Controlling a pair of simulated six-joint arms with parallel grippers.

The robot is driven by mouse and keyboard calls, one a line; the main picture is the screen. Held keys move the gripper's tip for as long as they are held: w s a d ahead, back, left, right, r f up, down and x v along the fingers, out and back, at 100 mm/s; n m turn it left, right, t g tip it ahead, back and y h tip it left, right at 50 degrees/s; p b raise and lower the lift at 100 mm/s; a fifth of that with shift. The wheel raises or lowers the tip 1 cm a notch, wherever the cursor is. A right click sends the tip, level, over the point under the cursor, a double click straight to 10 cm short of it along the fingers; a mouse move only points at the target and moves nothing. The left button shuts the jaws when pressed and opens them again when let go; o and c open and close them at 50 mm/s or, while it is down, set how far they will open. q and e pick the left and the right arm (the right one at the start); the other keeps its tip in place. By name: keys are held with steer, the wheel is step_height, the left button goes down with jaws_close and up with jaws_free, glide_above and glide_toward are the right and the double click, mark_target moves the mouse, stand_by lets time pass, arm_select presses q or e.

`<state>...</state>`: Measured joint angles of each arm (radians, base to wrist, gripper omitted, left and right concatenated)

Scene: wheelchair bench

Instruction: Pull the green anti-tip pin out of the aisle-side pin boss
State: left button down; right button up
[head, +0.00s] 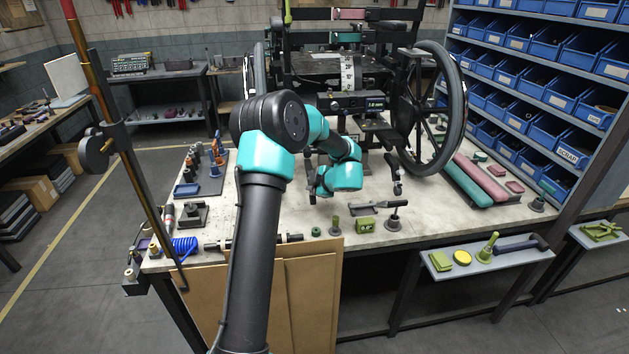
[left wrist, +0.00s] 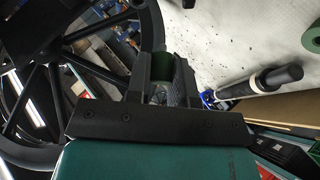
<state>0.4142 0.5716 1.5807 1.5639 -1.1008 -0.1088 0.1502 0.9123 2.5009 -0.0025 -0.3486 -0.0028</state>
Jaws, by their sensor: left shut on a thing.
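My left arm reaches over the bench to the wheelchair. In the head view its gripper (head: 314,196) is low in front of the chair, with its fingertips hard to make out. In the left wrist view the two dark fingers (left wrist: 162,78) are closed on a dark green piece (left wrist: 160,60), which looks like the anti-tip pin. The aisle-side pin boss cannot be made out, so I cannot tell whether the pin is still in it. A spoked wheel (left wrist: 112,78) stands close to the fingers in the wrist view. My right gripper is not in view.
The chair's large right wheel (head: 464,110) stands at the back of the bench (head: 300,212). Green block (head: 366,225), small stands and a dark shaft (head: 262,242) lie along the front edge. A blue coil (head: 184,247) is at the front left. Bin shelves (head: 540,70) rise at right.

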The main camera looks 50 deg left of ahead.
arm_select(q)
steer(key=s+d+f+m+g+h, duration=0.2)
steer(key=s+d+f+g+h, duration=0.1)
steer(key=d+h, duration=0.3)
steer(key=shift+s+d+f+m+h, duration=0.15)
steer(key=shift+s+f+m+h, duration=0.15)
steer(key=shift+s+h, duration=0.3)
steer(key=shift+f, duration=2.8)
steer(key=shift+f, duration=1.05)
steer(key=c, duration=0.9)
jaws_free()
